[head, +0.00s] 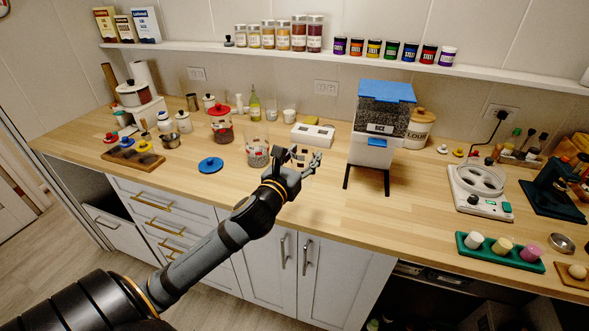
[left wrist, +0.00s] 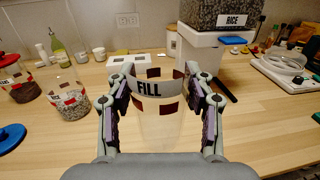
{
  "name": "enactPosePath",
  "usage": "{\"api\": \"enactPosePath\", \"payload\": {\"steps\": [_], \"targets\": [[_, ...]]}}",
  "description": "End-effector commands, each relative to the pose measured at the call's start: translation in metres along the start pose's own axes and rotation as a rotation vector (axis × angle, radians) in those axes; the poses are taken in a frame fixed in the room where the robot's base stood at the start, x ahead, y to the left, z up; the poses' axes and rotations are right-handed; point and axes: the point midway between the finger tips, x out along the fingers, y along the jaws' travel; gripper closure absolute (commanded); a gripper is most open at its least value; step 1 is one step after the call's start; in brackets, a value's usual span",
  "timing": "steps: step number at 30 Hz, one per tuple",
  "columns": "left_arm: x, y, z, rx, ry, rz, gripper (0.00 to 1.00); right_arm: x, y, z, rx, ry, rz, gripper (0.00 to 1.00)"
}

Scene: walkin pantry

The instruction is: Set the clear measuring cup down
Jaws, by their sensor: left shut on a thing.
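The clear measuring cup (left wrist: 160,124) is upright between the fingers of my left gripper (left wrist: 160,100) in the left wrist view. It is see-through, with a "FILL" label and dark red patches near its rim. The fingers are shut on its two sides. In the head view my left gripper (head: 305,160) is over the wooden counter (head: 310,205), left of the rice dispenser, and largely hides the cup. I cannot tell whether the cup's base touches the counter. My right gripper is not in view.
The rice dispenser (head: 376,115) stands close on the right, on dark legs. A clear jar with grains (head: 257,157) stands on the left, beside a blue lid (head: 211,165). A white box (head: 313,135) is behind. The counter in front of the gripper is clear.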

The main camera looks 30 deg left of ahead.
Motion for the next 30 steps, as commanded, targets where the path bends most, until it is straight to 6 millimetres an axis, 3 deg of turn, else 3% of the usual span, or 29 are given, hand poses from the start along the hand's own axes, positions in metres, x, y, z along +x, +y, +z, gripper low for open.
{"api": "enactPosePath", "payload": {"steps": [4,7,12,19,25,30], "targets": [[0.033,0.031,-0.015,0.004,0.0,0.003,0.9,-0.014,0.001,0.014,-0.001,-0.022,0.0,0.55],[0.047,0.044,-0.041,-0.003,0.002,0.003,0.9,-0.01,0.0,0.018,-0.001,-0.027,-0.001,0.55],[0.063,0.058,-0.066,-0.002,-0.002,0.001,0.9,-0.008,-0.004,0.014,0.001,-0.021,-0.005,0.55],[0.068,0.062,-0.073,-0.002,-0.002,0.0,0.9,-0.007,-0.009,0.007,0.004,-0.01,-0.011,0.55],[0.07,0.064,-0.105,-0.004,0.0,0.0,0.9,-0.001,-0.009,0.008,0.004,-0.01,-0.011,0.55],[0.07,0.063,-0.107,-0.002,-0.003,-0.002,0.9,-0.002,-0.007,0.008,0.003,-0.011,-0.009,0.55]]}}
